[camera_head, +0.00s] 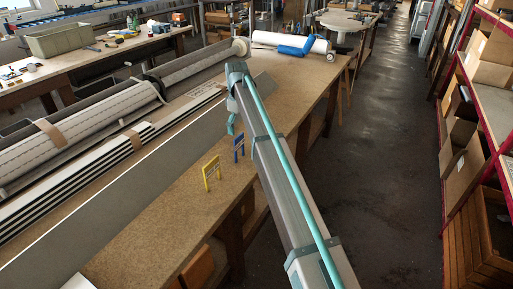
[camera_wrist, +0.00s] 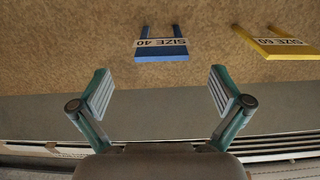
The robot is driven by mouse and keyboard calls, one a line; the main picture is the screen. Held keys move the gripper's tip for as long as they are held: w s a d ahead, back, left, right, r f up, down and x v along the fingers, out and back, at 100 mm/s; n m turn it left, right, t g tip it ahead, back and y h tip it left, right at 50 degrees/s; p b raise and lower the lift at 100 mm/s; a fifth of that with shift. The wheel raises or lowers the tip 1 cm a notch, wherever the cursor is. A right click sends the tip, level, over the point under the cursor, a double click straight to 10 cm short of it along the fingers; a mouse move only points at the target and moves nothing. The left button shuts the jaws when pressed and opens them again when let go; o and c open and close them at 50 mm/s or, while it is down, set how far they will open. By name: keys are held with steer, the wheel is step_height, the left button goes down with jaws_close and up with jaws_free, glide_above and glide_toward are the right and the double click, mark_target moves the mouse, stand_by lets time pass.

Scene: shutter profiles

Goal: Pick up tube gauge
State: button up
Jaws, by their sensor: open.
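A blue gauge (camera_wrist: 162,56) labelled SIZE 40 stands on the tan workbench (camera_head: 196,208); it also shows in the head view (camera_head: 238,154). A yellow gauge (camera_wrist: 290,50) labelled SIZE 60 stands near it, at the right in the wrist view and nearer the camera in the head view (camera_head: 206,181). My gripper (camera_wrist: 162,90) is open and empty, its fingers spread wide. The blue gauge lies beyond the gap between the fingertips, apart from them. In the head view my gripper (camera_head: 231,126) hangs above the bench, just past the blue gauge, and is partly hidden by my arm.
Long grey and white shutter profiles (camera_head: 120,200) lie along the bench on the left. A white roll with blue parts (camera_head: 290,44) lies at the far end. Shelves with boxes (camera_head: 465,180) stand right of the clear aisle floor (camera_head: 375,150).

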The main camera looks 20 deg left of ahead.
mark_target(239, 146)
steer(key=shift+a+f+p, duration=0.15)
steer(key=shift+f+p, duration=0.8)
steer(key=shift+f, duration=1.65)
steer(key=shift+a+f+p, duration=0.1)
steer(key=shift+f+p, duration=0.85)
steer(key=shift+f, duration=1.65)
steer(key=shift+s, duration=0.1)
steer(key=c, duration=0.9)
